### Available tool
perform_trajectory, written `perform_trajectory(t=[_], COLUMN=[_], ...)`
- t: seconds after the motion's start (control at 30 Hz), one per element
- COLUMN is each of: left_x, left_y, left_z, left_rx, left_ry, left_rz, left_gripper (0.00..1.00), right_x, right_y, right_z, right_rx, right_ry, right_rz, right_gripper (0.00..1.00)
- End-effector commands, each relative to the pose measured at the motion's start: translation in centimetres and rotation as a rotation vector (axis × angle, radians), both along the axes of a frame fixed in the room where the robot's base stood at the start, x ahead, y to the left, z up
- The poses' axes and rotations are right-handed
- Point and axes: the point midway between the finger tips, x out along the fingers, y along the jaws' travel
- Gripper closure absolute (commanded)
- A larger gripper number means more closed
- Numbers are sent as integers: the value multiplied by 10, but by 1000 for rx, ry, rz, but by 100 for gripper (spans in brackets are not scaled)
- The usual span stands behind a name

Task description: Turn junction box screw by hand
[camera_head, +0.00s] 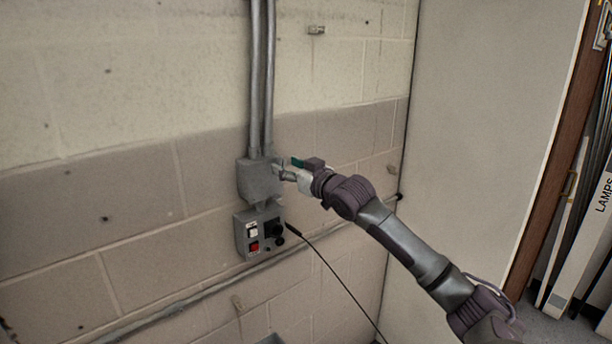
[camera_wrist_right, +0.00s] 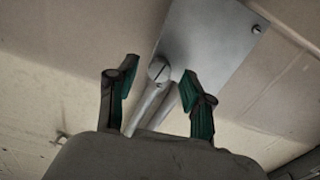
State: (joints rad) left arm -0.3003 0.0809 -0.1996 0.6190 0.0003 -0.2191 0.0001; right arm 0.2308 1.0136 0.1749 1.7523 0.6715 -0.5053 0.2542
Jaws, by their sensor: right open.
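The junction box (camera_head: 258,181) is a grey metal box on the block wall, below two vertical conduits. In the right wrist view its flat grey cover (camera_wrist_right: 208,50) fills the upper middle. A slotted screw (camera_wrist_right: 159,70) shows at the cover's near corner, and a second, smaller screw (camera_wrist_right: 257,29) sits at the far right corner. My right gripper (camera_wrist_right: 152,84) is open, with one green-padded finger on each side of the slotted screw. I cannot tell whether either finger touches it. In the head view my right gripper (camera_head: 287,169) is at the box's right side. My left gripper is not in view.
A control box (camera_head: 257,232) with red and white switches and a black knob hangs just below. A black cable (camera_head: 328,265) runs down from it. Two conduits (camera_head: 262,80) rise above the junction box. A pale panel (camera_head: 490,120) stands to the right.

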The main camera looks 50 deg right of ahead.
Motion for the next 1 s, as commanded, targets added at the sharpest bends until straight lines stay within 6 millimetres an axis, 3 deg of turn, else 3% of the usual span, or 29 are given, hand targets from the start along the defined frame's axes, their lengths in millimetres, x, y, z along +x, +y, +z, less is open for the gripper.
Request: perform_trajectory(t=[0.6, 1.0], left_x=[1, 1], left_y=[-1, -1], left_z=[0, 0], left_rx=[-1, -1], left_ry=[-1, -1], left_rz=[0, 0], left_gripper=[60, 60], right_x=[-94, -108], right_y=[11, 12], right_z=[-2, 0], right_rx=[1, -1], right_ry=[3, 1], right_rz=[1, 0], right_gripper=[49, 49])
